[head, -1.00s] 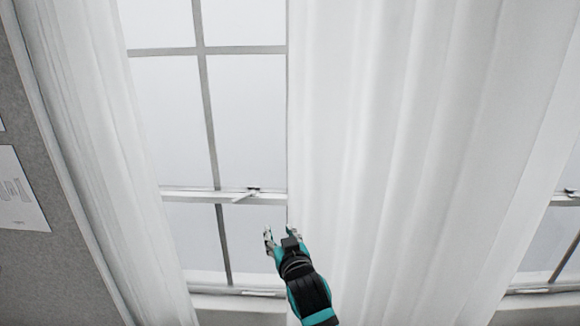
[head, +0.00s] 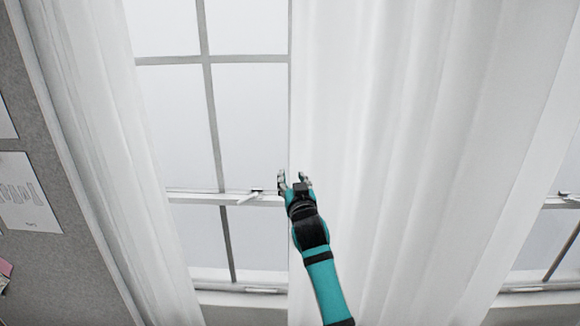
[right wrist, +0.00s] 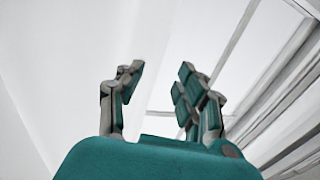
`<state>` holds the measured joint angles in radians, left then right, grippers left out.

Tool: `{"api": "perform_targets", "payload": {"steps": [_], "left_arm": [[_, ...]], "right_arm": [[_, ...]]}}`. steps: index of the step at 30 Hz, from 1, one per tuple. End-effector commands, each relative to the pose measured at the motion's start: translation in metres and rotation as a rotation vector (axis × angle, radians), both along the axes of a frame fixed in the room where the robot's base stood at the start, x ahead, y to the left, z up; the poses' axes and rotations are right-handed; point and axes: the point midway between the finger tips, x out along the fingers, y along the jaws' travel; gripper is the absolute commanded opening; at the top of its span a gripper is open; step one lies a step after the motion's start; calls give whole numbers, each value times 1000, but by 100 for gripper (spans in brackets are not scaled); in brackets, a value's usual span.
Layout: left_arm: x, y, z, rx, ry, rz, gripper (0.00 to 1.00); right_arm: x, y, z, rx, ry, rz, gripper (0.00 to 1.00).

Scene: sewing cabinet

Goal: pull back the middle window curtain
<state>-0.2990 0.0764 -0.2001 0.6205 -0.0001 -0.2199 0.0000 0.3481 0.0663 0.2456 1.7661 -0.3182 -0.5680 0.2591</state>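The white middle curtain (head: 400,150) hangs in long folds in the centre of the head view, its left edge running straight down beside bare window panes. My right gripper (head: 292,177) is at that edge, about level with the window's middle rail. In the right wrist view its fingers (right wrist: 160,75) are spread apart, with the curtain (right wrist: 60,70) at the left and the window at the right. The curtain edge appears between or behind the fingers; I cannot tell whether they touch it. My left gripper is not in view.
Another white curtain (head: 105,150) hangs at the left, beside a grey pinboard (head: 65,270) with papers. Between the curtains is a paned window (head: 250,110) with a latch on its middle rail (head: 230,199). Part of another window (head: 548,235) shows at the right.

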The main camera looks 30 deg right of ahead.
Motion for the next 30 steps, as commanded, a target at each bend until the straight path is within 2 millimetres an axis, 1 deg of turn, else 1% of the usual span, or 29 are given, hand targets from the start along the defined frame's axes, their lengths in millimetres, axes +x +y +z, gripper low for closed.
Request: {"api": "perform_targets", "payload": {"steps": [1, 3, 7, 12, 19, 20, 28, 30], "left_arm": [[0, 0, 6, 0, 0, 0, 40], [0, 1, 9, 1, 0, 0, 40], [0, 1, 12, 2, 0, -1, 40], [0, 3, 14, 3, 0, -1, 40], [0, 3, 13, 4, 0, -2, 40], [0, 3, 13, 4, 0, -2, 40], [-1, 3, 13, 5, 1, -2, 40], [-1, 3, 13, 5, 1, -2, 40]], "right_arm": [[10, -4, 3, -1, 1, 0, 36], [19, -9, 3, 0, 1, 0, 36], [32, -14, 2, 0, 0, 0, 36], [39, -17, 0, 0, 0, 0, 36], [40, -17, 0, 0, -1, 1, 36], [40, -17, 0, 0, 0, 1, 35], [39, -17, 0, 0, 0, 1, 0], [39, -17, 0, 0, 0, 1, 0]]}}
